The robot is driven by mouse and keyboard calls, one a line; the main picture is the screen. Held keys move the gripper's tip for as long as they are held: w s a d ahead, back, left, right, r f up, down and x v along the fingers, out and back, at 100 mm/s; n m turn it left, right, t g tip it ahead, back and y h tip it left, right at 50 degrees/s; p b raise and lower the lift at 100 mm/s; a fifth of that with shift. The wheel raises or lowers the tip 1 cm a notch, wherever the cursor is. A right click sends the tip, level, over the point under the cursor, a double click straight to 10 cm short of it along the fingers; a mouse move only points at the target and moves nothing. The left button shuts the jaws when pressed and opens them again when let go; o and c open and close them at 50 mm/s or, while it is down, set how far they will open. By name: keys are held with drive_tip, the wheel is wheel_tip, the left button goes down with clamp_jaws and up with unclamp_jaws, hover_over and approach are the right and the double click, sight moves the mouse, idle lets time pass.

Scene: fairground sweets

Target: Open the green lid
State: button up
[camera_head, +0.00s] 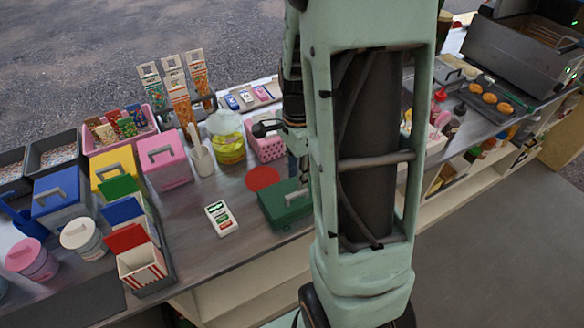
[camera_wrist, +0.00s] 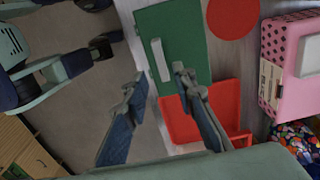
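The green lid (camera_head: 284,204) is a flat green cover on a box at the counter's front edge, right of the white card device. In the wrist view the green lid (camera_wrist: 185,35) lies flat, with a pale grey bar handle (camera_wrist: 160,60) on it. My gripper (camera_wrist: 156,77) is open and empty. Its fingertips appear on either side of the handle's lower end; I cannot tell how far above it they are. In the head view my arm hides most of the gripper and the lid's right side.
A red tray (camera_wrist: 208,112) sits beside the green lid. A red disc (camera_head: 262,178) lies behind it, near a pink basket (camera_head: 266,146) and a yellow jar (camera_head: 229,148). The white device (camera_head: 221,218) stands left. Bare counter (camera_head: 205,255) lies at front left.

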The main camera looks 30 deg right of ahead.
sight(297, 194)
wheel_tip(297, 194, down, 8)
drive_tip(key=b, duration=0.6)
drive_tip(key=shift+f, duration=0.25)
